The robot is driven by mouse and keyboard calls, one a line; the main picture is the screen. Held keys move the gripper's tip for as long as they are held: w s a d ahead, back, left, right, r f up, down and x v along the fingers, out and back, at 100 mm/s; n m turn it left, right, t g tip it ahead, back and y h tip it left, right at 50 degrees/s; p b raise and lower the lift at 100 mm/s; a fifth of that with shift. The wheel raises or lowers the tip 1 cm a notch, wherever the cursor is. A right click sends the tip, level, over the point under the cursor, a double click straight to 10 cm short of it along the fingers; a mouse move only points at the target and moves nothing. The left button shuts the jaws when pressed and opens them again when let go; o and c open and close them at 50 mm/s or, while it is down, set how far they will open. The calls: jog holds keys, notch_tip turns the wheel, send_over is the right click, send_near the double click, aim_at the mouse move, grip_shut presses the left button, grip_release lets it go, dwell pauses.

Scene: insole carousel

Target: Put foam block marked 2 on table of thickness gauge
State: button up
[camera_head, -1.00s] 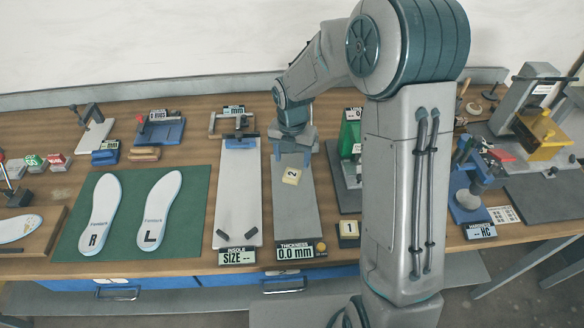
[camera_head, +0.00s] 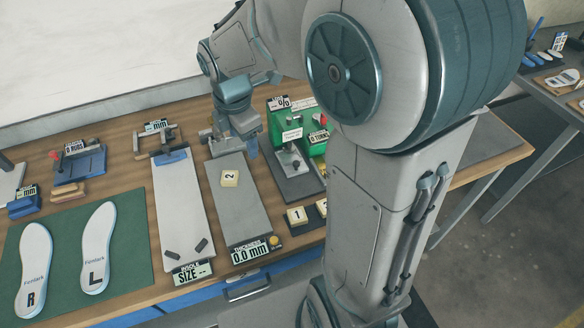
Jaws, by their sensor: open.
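The foam block marked 2 (camera_head: 230,178) is a small cream block with a dark 2 on its face. It lies on the grey flat table of the thickness gauge (camera_head: 245,218), toward the rear half. The display at the gauge's front reads 0.0 mm. My gripper (camera_head: 252,148) is open and stands behind and to the right of the block, apart from it, near the gauge's rear. The gripper partly hides the gauge's rear part, and its fingers show only small.
A block marked 1 (camera_head: 297,215) stands to the right of the gauge's front, another beside it partly behind my arm. A green tester (camera_head: 290,125) stands close right of my gripper. The insole size gauge (camera_head: 183,205) lies left, then a green mat (camera_head: 130,250) with two insoles.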

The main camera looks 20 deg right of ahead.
jog(key=s+d+r+m+t, duration=0.1)
jog(key=s+d+m, duration=0.2)
jog(key=s+m, duration=0.4)
jog(key=s+d+r+m+t, duration=0.1)
jog(key=s+d+r+m, duration=0.1)
jog(key=s+m, duration=0.6)
jog(key=shift+s+d+r+m, duration=0.25)
jog(key=shift+d+m, duration=0.15)
jog(key=shift+m, duration=2.7)
